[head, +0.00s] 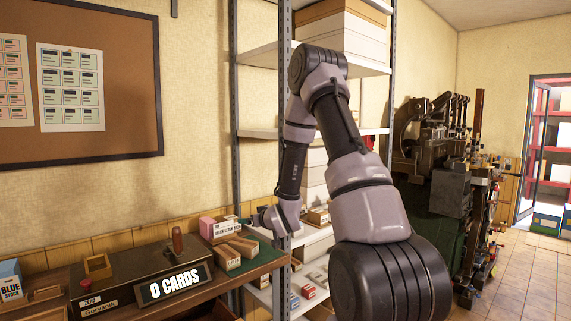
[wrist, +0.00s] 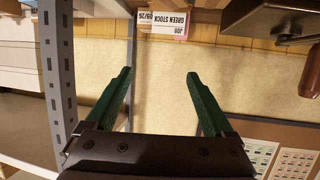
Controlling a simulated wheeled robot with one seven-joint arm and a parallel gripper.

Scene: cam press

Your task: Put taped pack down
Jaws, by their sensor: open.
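My gripper (wrist: 159,73) is open in the wrist view, its two green fingers spread with only bare wall seen between them. In the head view my gripper (head: 248,220) is small and dark, by the shelf upright at the bench's right end. A pack with a white "GREEN STOCK" label (wrist: 163,22) and a pink side lies beyond the fingertips, apart from them, upside down in the wrist view. It also shows on the bench in the head view, with its pink part (head: 208,227) at the left. I cannot make out tape on it.
The bench has a green mat (head: 262,262), tan blocks (head: 228,259), a dark box with a "0 CARDS" sign (head: 174,284) and a blue stock box (head: 10,281). A metal shelf upright (wrist: 56,70) stands close beside my gripper. A press (head: 440,180) stands at right.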

